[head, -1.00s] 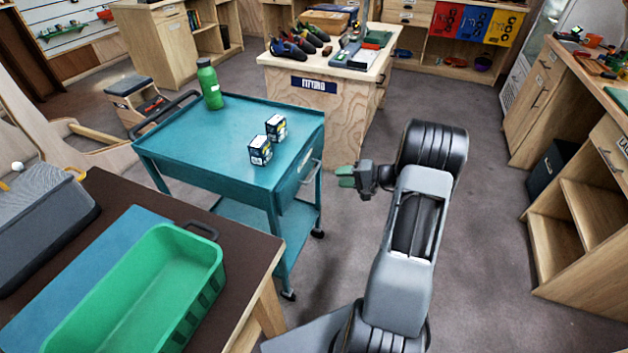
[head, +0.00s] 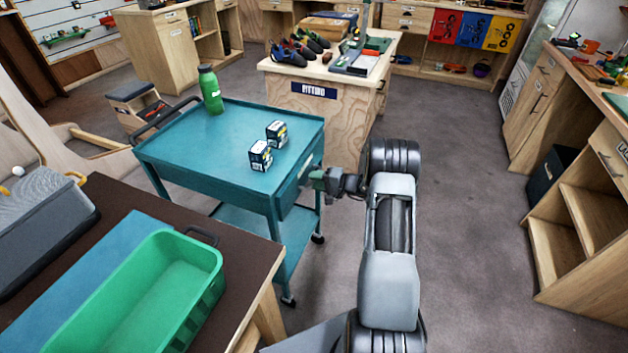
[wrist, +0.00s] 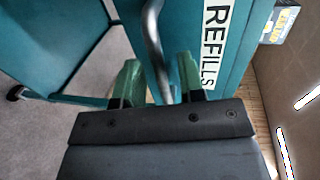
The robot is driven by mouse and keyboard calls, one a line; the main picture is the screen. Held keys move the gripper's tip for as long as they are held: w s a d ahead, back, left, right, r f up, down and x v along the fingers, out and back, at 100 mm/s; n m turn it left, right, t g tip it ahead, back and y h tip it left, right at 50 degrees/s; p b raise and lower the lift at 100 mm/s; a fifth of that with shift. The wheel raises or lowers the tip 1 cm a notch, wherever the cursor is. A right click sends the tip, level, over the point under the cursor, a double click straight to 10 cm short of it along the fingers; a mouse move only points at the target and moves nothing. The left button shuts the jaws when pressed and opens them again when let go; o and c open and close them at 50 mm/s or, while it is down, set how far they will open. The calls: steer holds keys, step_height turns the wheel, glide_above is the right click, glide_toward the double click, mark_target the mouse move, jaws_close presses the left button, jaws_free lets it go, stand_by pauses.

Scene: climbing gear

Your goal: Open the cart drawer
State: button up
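The teal cart (head: 215,165) stands left of centre in the head view. Its drawer (head: 296,183) is on the right end and looks shut. In the wrist view the drawer front (wrist: 185,35) carries a white "REFILLS" label (wrist: 215,45) and a grey bar handle (wrist: 153,40). My gripper (head: 318,180) is at the drawer front. In the wrist view its two green fingers (wrist: 160,82) are apart, one on each side of the lower part of the handle. I cannot tell whether they touch it.
On the cart top stand a green bottle (head: 210,90) and two small boxes (head: 261,156). A brown table (head: 245,240) with a green bin (head: 150,300) is at front left. A wooden counter (head: 320,115) stands behind the cart. The floor (head: 460,210) to the right is clear.

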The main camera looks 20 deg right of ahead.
steer(key=shift+w+a+f, duration=0.1)
steer(key=shift+w+a, duration=0.3)
steer(key=shift+w, duration=0.05)
jaws_close()
stand_by(0.4)
